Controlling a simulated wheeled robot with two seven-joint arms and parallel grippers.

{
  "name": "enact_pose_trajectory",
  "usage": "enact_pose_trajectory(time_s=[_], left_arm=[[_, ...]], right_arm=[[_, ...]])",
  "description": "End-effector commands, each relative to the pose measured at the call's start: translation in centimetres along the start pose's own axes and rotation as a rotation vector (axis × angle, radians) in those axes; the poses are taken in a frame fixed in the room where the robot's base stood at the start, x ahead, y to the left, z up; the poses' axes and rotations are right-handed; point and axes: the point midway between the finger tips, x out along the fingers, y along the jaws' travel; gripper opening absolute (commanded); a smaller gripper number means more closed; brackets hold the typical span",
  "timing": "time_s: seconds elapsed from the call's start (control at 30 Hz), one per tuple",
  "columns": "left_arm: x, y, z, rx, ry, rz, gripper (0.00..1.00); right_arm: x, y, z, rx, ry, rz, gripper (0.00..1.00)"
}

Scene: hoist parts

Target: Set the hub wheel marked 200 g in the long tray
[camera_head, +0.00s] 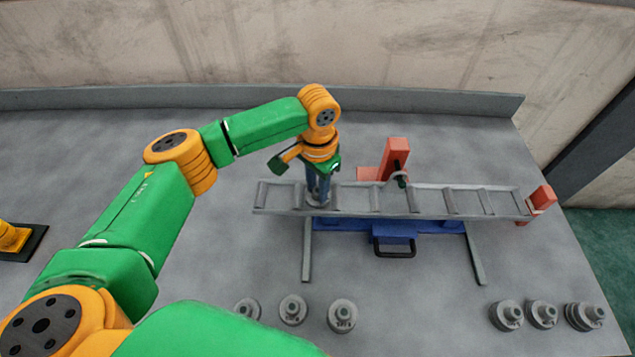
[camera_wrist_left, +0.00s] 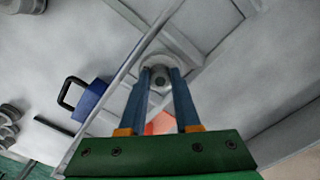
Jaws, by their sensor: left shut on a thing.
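My left gripper (camera_head: 318,196) points down over the left part of the long tray (camera_head: 430,203), a grey ladder-like tray with cross dividers. It is shut on a grey hub wheel (camera_head: 313,202), which shows low between the fingers, at the second compartment from the left end. In the left wrist view the wheel (camera_wrist_left: 160,79) sits between the blue fingertips (camera_wrist_left: 160,72), inside or just above the tray (camera_wrist_left: 128,68). I cannot tell whether it touches the tray floor. Its mark cannot be read. My right gripper is not in view.
Grey hub wheels stand in front of the tray: a left group (camera_head: 292,310) and a right group (camera_head: 541,315). A blue base (camera_head: 345,224) with a black handle (camera_head: 394,250) lies under the tray. Red blocks stand behind (camera_head: 396,155) and at the right end (camera_head: 541,197).

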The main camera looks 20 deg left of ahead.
Motion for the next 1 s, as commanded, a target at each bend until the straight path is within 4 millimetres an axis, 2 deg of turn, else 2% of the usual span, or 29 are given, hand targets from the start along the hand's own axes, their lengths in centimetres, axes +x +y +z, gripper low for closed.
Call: enact_pose_trajectory(time_s=[0.23,0.27,0.37,0.63,0.73,0.83,1.0], left_arm=[[0.2,0.1,0.0,0.000,0.000,0.001,0.00],[0.3,0.1,0.0,0.000,-0.001,0.002,0.34],[0.2,0.1,0.0,0.000,0.000,0.001,0.61],[0.2,0.1,0.0,0.000,0.000,0.001,0.61],[-0.6,0.0,-0.1,0.000,0.002,0.001,0.61],[-2.9,0.0,-0.1,0.001,0.005,0.001,0.61],[-7.8,0.0,-0.1,-0.001,0.005,0.000,0.61]], right_arm=[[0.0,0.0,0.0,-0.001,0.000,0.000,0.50],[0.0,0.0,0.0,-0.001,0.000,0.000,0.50],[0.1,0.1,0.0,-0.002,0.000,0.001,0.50],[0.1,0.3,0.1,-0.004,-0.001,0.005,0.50],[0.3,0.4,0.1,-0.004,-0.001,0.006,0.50],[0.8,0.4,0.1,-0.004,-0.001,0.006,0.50],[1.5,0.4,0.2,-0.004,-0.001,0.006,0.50]])
